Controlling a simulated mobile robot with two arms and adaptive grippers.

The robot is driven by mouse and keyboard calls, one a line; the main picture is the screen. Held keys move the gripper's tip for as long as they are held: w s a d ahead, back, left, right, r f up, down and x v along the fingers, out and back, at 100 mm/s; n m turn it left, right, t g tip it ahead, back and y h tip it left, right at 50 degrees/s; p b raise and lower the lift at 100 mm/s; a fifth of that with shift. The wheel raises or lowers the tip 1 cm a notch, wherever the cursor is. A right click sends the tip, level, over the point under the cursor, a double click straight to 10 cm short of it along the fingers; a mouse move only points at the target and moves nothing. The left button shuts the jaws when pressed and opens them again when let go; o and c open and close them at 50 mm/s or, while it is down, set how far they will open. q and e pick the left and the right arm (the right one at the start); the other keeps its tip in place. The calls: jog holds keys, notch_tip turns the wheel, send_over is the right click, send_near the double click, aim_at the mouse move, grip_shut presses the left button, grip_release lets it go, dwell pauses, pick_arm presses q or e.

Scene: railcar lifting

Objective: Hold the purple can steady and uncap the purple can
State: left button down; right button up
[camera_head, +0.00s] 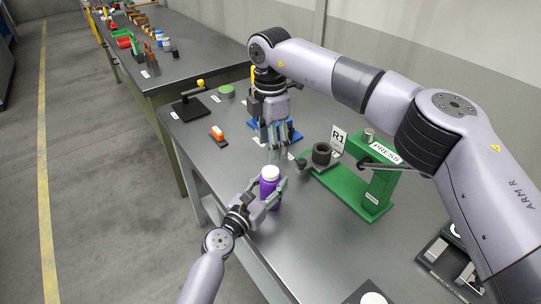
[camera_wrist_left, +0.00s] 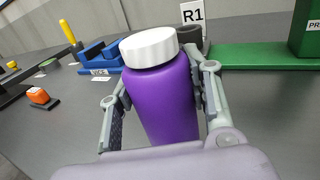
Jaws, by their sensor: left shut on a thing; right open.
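The purple can (camera_head: 268,187) stands upright on the near grey table, with its white cap (camera_head: 270,172) on top. My left gripper (camera_head: 267,193) is shut on the can's body, one finger on each side. In the left wrist view the purple can (camera_wrist_left: 162,100) fills the middle between the fingers, and the white cap (camera_wrist_left: 149,47) sits on it. Its lower part is hidden behind the gripper. My right gripper (camera_head: 276,152) is open and empty, pointing down above and slightly beyond the cap, apart from it.
A blue fixture (camera_head: 291,132) lies behind my right gripper. An orange block (camera_head: 217,132) lies left. The table in front is mostly clear.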

aim_at(271, 171)
jog(key=shift+f+n, duration=0.1)
jog(key=shift+n, duration=0.6)
jog(key=shift+f, duration=3.9)
jog(key=shift+c, duration=0.4)
